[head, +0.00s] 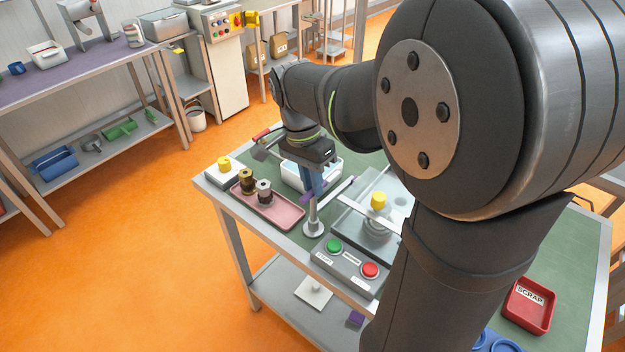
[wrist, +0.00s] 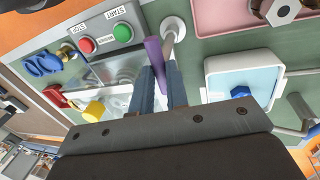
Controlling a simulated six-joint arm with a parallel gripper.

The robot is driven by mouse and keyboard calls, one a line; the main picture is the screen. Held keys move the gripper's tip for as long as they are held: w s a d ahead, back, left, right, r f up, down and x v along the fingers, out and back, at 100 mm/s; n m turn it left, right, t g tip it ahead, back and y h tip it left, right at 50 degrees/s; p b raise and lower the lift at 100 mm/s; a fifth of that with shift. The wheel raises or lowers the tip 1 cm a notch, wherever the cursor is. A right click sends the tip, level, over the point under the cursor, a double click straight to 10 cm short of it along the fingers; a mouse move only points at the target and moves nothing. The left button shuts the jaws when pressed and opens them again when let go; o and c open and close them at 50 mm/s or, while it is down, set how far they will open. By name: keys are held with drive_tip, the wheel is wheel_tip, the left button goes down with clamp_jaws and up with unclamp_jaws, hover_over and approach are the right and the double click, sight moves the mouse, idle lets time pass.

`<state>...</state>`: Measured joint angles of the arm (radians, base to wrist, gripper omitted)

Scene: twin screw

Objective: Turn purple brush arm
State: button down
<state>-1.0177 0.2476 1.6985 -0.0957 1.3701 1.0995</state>
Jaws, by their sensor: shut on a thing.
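The purple brush arm (head: 307,198) shows low beside the grey post (head: 313,226) on the green table. It shows in the wrist view (wrist: 155,57) as a purple bar next to the round-based post (wrist: 172,30). My gripper (head: 312,188) points down with its blue fingers at the purple part. In the wrist view my gripper (wrist: 161,75) has one finger on each side of the bar, shut on it. The fingers partly hide the bar. A grey rod (head: 336,191) extends from near the post toward the back right.
A yellow knob (head: 378,200) tops a grey round part right of the post. A white bin (wrist: 243,75) is close beside my gripper. A red scrap tray (head: 528,305) is far right.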

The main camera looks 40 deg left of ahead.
drive_tip(key=shift+n, duration=0.4)
drive_tip(key=c, duration=1.4)
unclamp_jaws()
drive_tip(key=a+r, duration=0.3)
drive_tip(key=r, duration=1.4)
drive_tip(key=shift+a, duration=0.2)
drive_tip(key=d+f, duration=0.1)
drive_tip(key=f, duration=0.4)
drive_tip(key=d+f, duration=0.1)
drive_tip(key=f, duration=0.5)
drive_tip(key=d+f, duration=0.1)
drive_tip(key=f, duration=0.5)
drive_tip(key=shift+d, duration=0.2)
